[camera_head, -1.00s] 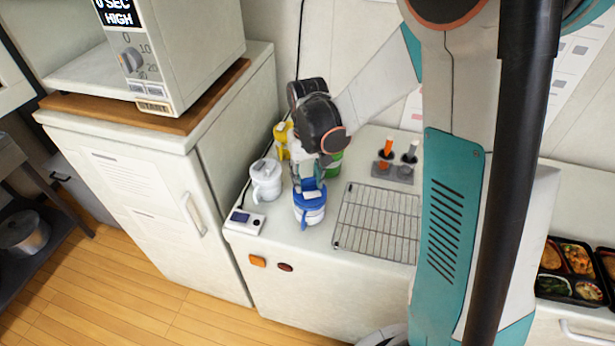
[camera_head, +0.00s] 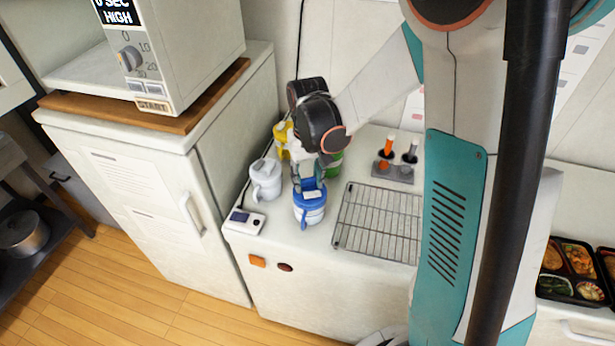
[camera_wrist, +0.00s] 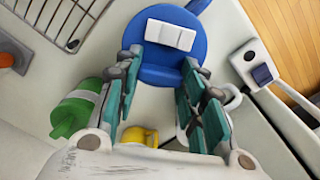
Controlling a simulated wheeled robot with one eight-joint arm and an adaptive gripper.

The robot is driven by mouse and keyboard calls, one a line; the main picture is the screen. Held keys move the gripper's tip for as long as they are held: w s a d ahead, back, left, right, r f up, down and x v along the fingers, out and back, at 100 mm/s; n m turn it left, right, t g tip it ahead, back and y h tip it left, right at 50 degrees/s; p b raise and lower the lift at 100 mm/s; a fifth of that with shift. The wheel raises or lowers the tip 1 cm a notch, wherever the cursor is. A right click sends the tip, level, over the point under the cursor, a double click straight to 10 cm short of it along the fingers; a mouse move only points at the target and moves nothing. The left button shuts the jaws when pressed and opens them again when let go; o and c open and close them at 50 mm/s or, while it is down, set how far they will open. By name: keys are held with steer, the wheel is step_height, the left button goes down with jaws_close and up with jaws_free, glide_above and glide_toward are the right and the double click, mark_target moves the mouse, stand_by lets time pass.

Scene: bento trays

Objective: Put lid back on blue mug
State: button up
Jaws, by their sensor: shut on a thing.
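The blue mug (camera_head: 310,212), white-banded with a blue handle, stands upright on the white counter in the head view. A blue lid (camera_head: 316,186) with a white block-like knob is at its mouth. The lid also shows as a blue disc in the wrist view (camera_wrist: 168,74). My gripper (camera_head: 311,177) comes down from above and behind. In the wrist view my gripper (camera_wrist: 161,62) has its teal fingers on both sides of the lid, shut on it.
A white lidded mug (camera_head: 266,181) stands to the left, a yellow mug (camera_head: 281,136) and a green mug (camera_head: 334,166) behind. A wire rack (camera_head: 378,220) lies to the right. A small white device (camera_head: 244,221) sits at the front left near the counter edge.

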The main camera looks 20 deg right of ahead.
steer(key=o, duration=1.1)
steer(key=shift+c, duration=0.2)
steer(key=o, duration=0.5)
steer(key=shift+r, duration=0.1)
steer(key=shift+r+p, duration=2.3)
steer(key=shift+r, duration=1.1)
steer(key=shift+c, duration=0.6)
jaws_close()
